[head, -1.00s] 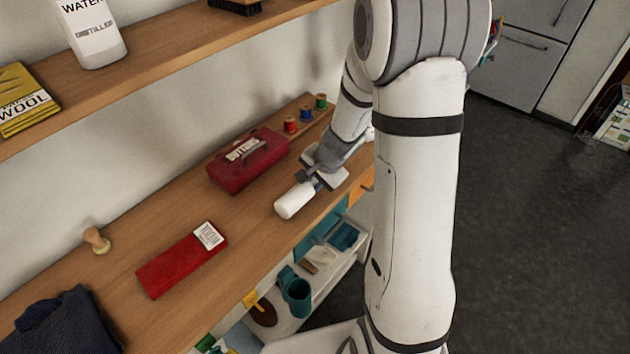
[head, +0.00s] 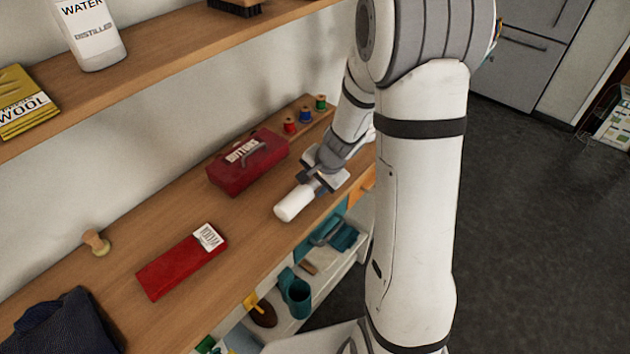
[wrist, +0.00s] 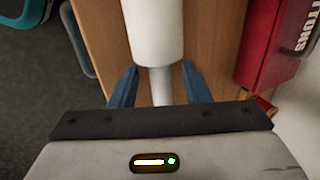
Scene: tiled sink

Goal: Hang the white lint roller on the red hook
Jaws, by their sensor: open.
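The white lint roller (head: 295,203) lies on the wooden shelf board near its front edge, in front of the red buttons box. In the wrist view its thick white roll (wrist: 153,30) points away from me, and its thinner handle (wrist: 161,88) runs between my fingers. My gripper (head: 322,182) is open around the handle; in the wrist view its two blue fingers (wrist: 160,88) stand on either side with a gap to it. I do not see a red hook in these frames.
The red buttons box (head: 247,163) stands behind the roller, with thread spools (head: 305,115) beyond. A flat red box (head: 182,262), a wooden knob-like piece (head: 96,241) and dark cloth (head: 62,325) lie to the left. An upper shelf (head: 160,62) overhangs the back.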

